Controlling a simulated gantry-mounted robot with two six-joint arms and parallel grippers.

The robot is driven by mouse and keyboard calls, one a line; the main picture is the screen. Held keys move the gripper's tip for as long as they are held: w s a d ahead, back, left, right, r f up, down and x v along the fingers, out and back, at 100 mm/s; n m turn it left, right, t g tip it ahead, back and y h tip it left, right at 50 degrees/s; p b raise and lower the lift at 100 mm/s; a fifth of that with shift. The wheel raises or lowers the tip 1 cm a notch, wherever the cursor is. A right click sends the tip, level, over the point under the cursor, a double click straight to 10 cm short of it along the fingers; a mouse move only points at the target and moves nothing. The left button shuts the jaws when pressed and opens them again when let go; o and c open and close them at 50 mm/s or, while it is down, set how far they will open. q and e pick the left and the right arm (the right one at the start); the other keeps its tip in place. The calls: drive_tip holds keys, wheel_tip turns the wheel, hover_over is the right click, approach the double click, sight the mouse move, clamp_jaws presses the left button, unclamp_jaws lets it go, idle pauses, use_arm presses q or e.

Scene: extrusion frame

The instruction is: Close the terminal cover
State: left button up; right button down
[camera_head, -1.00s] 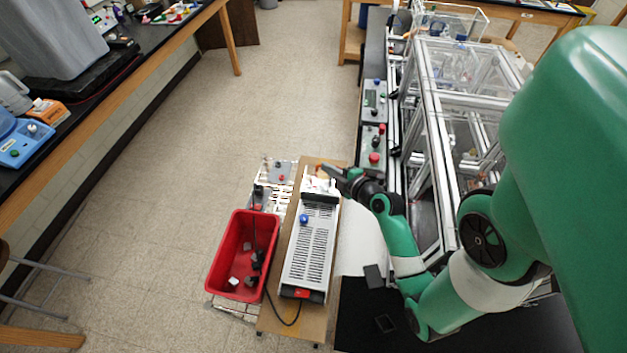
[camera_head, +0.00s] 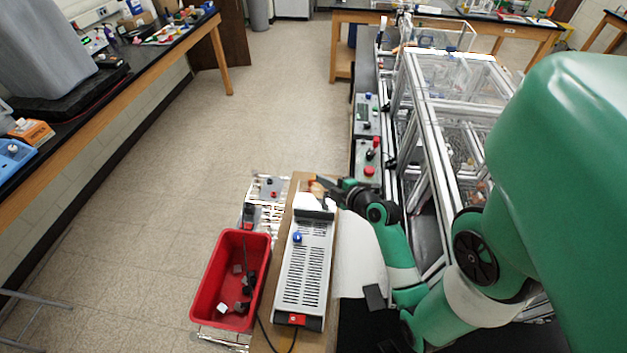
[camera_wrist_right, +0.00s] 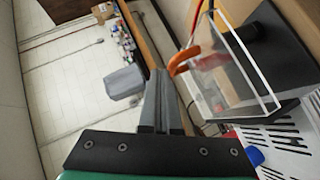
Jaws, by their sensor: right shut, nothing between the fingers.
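The clear terminal cover (camera_wrist_right: 236,75) shows in the right wrist view as a transparent panel, raised at an angle beside a black block (camera_wrist_right: 262,60). In the head view the grey vented power unit (camera_head: 304,268) has a blue knob (camera_head: 297,237) and a red switch (camera_head: 297,319). My right gripper (camera_head: 322,186) is at its far end, where the cover is too small to make out. My left gripper is not in view.
A red bin (camera_head: 211,296) with small parts stands left of the unit's wooden board (camera_head: 268,318). A metal-framed enclosure (camera_head: 432,140) stands to the right, beside a panel with a red button (camera_head: 369,171). Open floor (camera_head: 160,230) lies to the left.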

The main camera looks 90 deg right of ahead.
drive_tip(key=v, duration=0.7)
drive_tip(key=shift+s+a+r+p, duration=0.15)
drive_tip(key=shift+s+p, duration=0.05)
drive_tip(key=shift+p, duration=0.1)
